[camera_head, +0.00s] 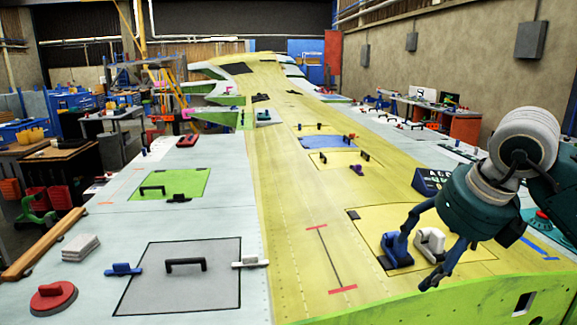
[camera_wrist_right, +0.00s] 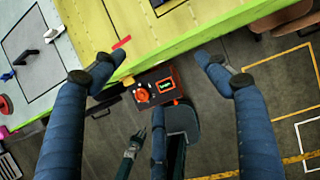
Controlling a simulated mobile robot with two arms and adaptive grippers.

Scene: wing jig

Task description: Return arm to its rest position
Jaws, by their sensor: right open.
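My right arm comes in from the right edge of the head view, over the yellow wing skin (camera_head: 345,225). Its gripper (camera_head: 416,262) is open and empty, with its fingers spread and pointing down-left. In the head view the fingers overlap a blue clamp (camera_head: 397,258) and hang close to a white clamp (camera_head: 430,243); I cannot tell whether they touch. In the right wrist view the open gripper (camera_wrist_right: 157,68) has nothing between its fingertips. Behind it show the wing's green edge (camera_wrist_right: 180,45) and the floor. My left gripper is not clearly seen in either view.
A dark sign box (camera_head: 430,182) stands near the right forearm. A grey panel with a black handle (camera_head: 186,264) and a red round tool (camera_head: 53,297) are at the front left. The right wrist view shows an orange device (camera_wrist_right: 155,90) beyond the wing edge and open floor.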

